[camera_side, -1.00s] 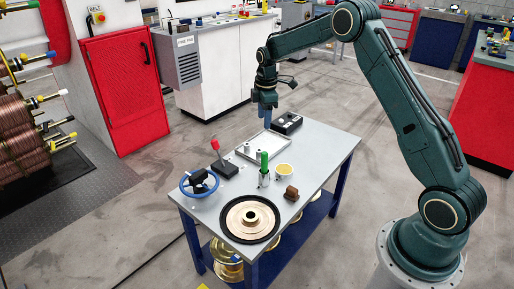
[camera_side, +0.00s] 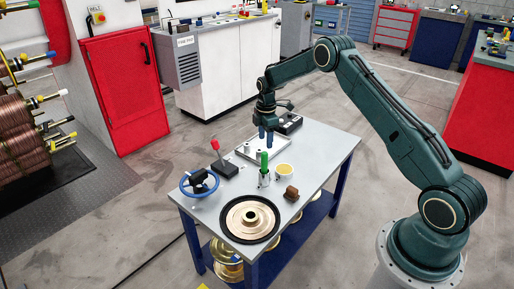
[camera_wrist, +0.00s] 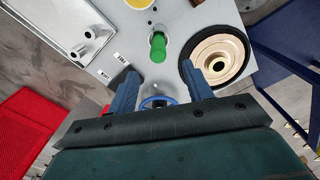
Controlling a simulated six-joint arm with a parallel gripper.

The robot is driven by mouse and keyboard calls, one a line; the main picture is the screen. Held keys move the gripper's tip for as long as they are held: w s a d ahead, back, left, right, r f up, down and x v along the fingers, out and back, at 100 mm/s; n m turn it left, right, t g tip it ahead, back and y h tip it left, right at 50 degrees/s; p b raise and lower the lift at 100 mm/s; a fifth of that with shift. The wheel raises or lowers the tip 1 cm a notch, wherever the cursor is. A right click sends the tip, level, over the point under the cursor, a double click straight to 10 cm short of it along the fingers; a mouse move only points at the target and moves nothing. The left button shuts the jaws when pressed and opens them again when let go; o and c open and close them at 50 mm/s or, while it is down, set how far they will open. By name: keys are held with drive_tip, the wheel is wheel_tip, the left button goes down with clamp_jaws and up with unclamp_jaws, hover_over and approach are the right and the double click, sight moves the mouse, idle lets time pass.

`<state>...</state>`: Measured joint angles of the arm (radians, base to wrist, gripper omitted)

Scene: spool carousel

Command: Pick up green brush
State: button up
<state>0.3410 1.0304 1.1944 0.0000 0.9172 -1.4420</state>
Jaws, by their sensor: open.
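The green brush (camera_side: 264,160) stands upright in a small light holder (camera_side: 264,180) near the middle of the grey table. In the wrist view the green brush (camera_wrist: 158,48) shows ahead of the fingers, slightly left of centre. My gripper (camera_side: 266,140) is above the table, just behind and above the brush, pointing down. In the wrist view my gripper (camera_wrist: 163,86) has its blue fingers spread apart with nothing between them. The fingers are apart from the brush.
The table's right side (camera_side: 330,160) is clear.

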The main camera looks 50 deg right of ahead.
sight(264, 159)
drive_tip(key=shift+f, duration=2.8)
drive_tip(key=shift+f, duration=0.15)
drive_tip(key=shift+w+f, duration=0.2)
drive_tip(key=shift+f, duration=2.25)
drive_tip(key=c, duration=1.1)
